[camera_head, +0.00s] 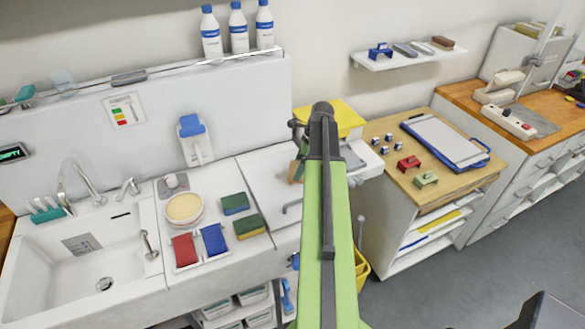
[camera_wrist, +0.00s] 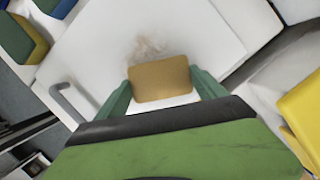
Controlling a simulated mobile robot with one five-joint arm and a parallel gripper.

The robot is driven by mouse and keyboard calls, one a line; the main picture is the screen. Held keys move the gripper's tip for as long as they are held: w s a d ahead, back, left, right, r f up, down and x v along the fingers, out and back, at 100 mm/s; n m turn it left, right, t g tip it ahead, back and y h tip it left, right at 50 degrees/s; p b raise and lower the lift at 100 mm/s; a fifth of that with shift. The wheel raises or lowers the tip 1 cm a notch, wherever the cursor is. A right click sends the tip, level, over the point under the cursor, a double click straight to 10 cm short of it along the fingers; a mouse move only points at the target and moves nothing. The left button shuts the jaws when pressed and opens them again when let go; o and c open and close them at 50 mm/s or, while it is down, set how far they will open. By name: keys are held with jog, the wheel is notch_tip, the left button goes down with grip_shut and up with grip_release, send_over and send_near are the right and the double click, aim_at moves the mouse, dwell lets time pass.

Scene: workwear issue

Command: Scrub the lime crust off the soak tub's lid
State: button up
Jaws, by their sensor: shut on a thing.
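The soak tub's lid (camera_head: 262,187) is a flat white panel right of the sponges in the head view, with a grey bar handle (camera_head: 291,207). It fills much of the wrist view (camera_wrist: 105,35), where its handle (camera_wrist: 72,103) lies at left. A faint brownish lime crust (camera_wrist: 148,50) marks the lid just beyond my gripper. My gripper (camera_wrist: 160,88) is shut on a tan block (camera_wrist: 160,78), held between its green fingers over the lid. I cannot tell whether the block touches the lid. In the head view my arm hides most of the gripper; a bit of the tan block (camera_head: 296,170) shows.
Left of the lid lie a blue-green sponge (camera_head: 235,204), a yellow-green sponge (camera_head: 249,227), red (camera_head: 184,250) and blue (camera_head: 214,240) pads, and a round tub (camera_head: 185,208). A sink (camera_head: 85,262) is farther left. A yellow-topped thing (camera_head: 345,116) stands behind my arm.

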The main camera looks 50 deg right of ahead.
aim_at(290, 175)
jog(key=shift+s+a+f, duration=0.1)
jog(key=shift+s+a, duration=0.15)
jog(key=shift+s, duration=0.25)
jog(key=shift+s+a, duration=0.2)
jog(key=shift+s, duration=0.3)
jog(key=shift+w+a, duration=0.4)
jog(key=shift+a, duration=0.5)
jog(key=shift+w+a, duration=0.4)
jog(key=shift+a, duration=0.45)
jog(key=shift+w+a, duration=0.25)
jog(key=shift+a, duration=0.35)
jog(key=shift+w+a, duration=0.2)
jog(key=shift+a, duration=0.45)
jog(key=shift+w+a, duration=0.25)
jog(key=shift+a, duration=0.35)
notch_tip(290, 175, up, 6)
jog(key=p, duration=0.5)
jog(key=shift+p, duration=0.35)
jog(key=shift+d, duration=0.1)
notch_tip(290, 175, up, 3)
jog(key=p, duration=0.3)
